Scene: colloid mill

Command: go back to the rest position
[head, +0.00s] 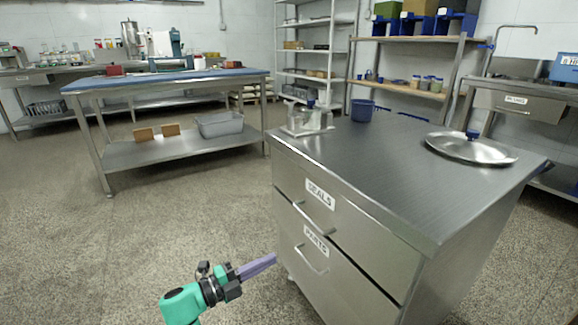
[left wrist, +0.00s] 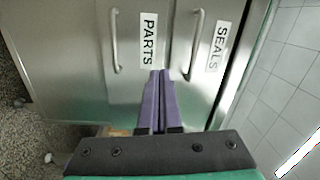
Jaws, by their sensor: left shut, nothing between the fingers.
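My left gripper (head: 272,258) has purple fingers and a green arm, and is low at the front left of the steel drawer cabinet (head: 345,218). In the left wrist view its fingers (left wrist: 160,80) are together with nothing between them, pointing toward the drawer fronts. The drawers labelled SEALS (head: 320,194) and PARTS (head: 316,238) look closed in the head view. Whether the fingertips touch the cabinet I cannot tell. My right gripper is not in view.
On the cabinet top stand a clear box-like fixture (head: 306,120), a blue cup (head: 362,110) and a round steel tray (head: 471,149). A blue-topped table (head: 165,80) stands at the back left. The speckled floor left of the cabinet is clear.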

